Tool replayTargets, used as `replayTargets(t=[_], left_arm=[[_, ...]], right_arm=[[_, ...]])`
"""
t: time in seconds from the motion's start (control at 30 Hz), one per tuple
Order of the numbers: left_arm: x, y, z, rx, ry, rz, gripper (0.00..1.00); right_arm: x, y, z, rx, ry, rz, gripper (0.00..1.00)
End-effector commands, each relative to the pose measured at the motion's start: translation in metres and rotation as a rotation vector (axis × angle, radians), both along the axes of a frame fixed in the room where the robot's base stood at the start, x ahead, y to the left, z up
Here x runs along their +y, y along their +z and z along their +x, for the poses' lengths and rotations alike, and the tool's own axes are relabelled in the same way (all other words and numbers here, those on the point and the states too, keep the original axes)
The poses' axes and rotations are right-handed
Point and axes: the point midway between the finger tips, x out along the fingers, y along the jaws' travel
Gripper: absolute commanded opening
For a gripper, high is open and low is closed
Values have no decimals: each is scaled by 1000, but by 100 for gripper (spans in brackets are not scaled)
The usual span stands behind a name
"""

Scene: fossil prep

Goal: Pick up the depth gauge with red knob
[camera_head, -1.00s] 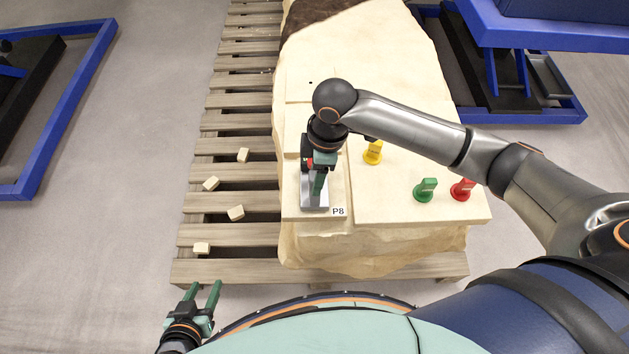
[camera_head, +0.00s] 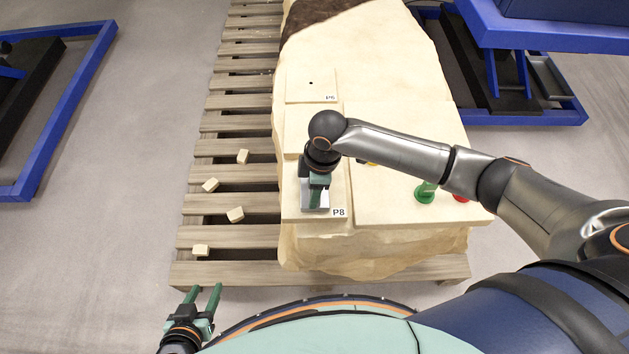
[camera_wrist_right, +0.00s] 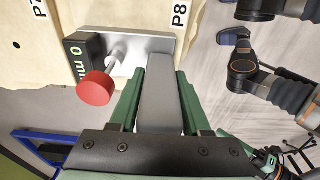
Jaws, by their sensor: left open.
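The depth gauge (camera_wrist_right: 157,45) shows in the right wrist view with a flat metal base, a black display reading 0 and a red knob (camera_wrist_right: 95,88) on a thin stem. A grey upright bar (camera_wrist_right: 160,95) of it stands between the green fingers of my right gripper (camera_wrist_right: 161,100). The fingers lie close along both sides of the bar; I cannot tell whether they grip it. In the head view the right gripper (camera_head: 317,192) points down over the gauge on the P8 pad (camera_head: 338,200) and hides most of it. My left gripper (camera_head: 203,298) is open and empty at the lower left.
A green marker (camera_head: 425,192) and a red marker (camera_head: 461,198) stand on the pale block (camera_head: 400,205) right of the gauge, partly behind my right arm. A P6 pad (camera_head: 310,85) lies farther back. Several small chips lie on the pallet (camera_head: 225,240) at left.

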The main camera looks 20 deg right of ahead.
Motion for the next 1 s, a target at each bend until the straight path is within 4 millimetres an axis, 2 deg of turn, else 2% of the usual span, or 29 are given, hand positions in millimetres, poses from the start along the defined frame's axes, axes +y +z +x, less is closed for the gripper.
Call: replayTargets(t=[0.07,0.4,1.0], left_arm=[[0,1,1,-2,-1,-1,50],[-1,1,2,-5,0,-2,50],[-1,2,2,-8,0,-2,50]], right_arm=[[0,0,0,0,0,0,37],[0,0,0,0,0,0,0],[0,0,0,0,0,-1,0]])
